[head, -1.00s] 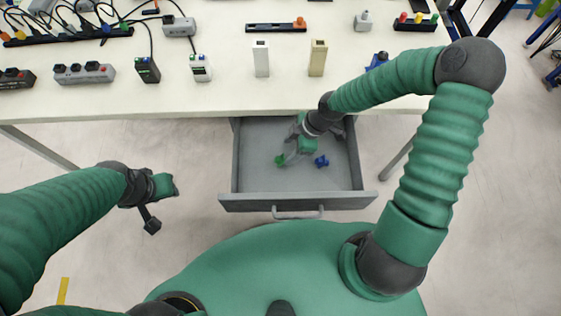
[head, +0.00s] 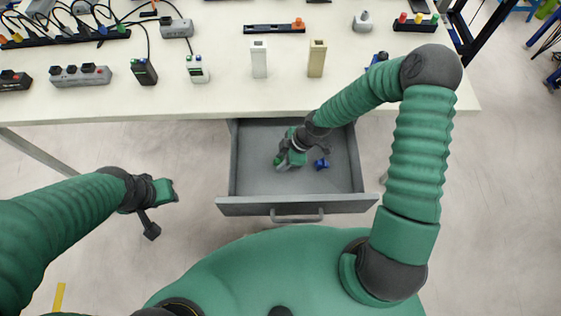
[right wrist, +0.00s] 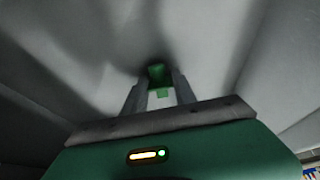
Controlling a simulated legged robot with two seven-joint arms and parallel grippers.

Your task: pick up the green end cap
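The green end cap (head: 277,160) lies in the open grey drawer (head: 245,180), left of a small blue piece. My right gripper (head: 287,163) reaches down into the drawer at the cap and partly covers it in the head view. In the right wrist view the green end cap (right wrist: 157,74) sits between the tips of my right gripper (right wrist: 159,80). The fingers are apart, one on each side of it, and I see no clear grip. My left gripper (head: 168,190) hangs over the floor left of the drawer; its fingers are not clear.
The blue piece (head: 321,164) lies close to the right of my right gripper. The drawer's walls and front surround the gripper. The white table (head: 220,100) above holds power strips, adapters and upright blocks. The left part of the drawer floor is clear.

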